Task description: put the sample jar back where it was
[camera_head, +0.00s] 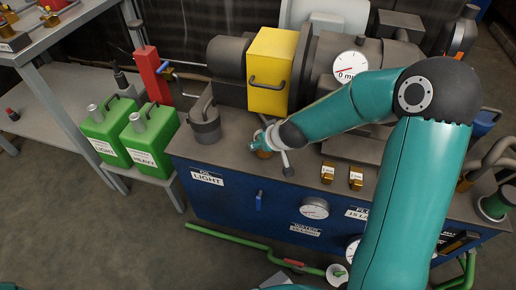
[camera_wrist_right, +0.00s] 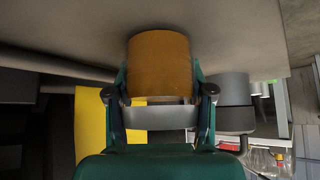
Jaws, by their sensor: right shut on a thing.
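An amber sample jar (camera_wrist_right: 160,65) is held between the fingers of my right gripper (camera_wrist_right: 160,95) in the right wrist view. In the head view my right gripper (camera_head: 262,141) is over the bench top, right of the grey lidded pot, and only a little of the jar (camera_head: 264,154) shows below it. I cannot tell whether the jar touches the bench. My left gripper is out of view.
The blue bench (camera_head: 235,205) carries a grey pot (camera_head: 204,125), a yellow housing (camera_head: 271,70) and a dial gauge (camera_head: 350,67). Two green cans, labelled light (camera_head: 102,138) and heavy (camera_head: 149,136), stand left on a low shelf.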

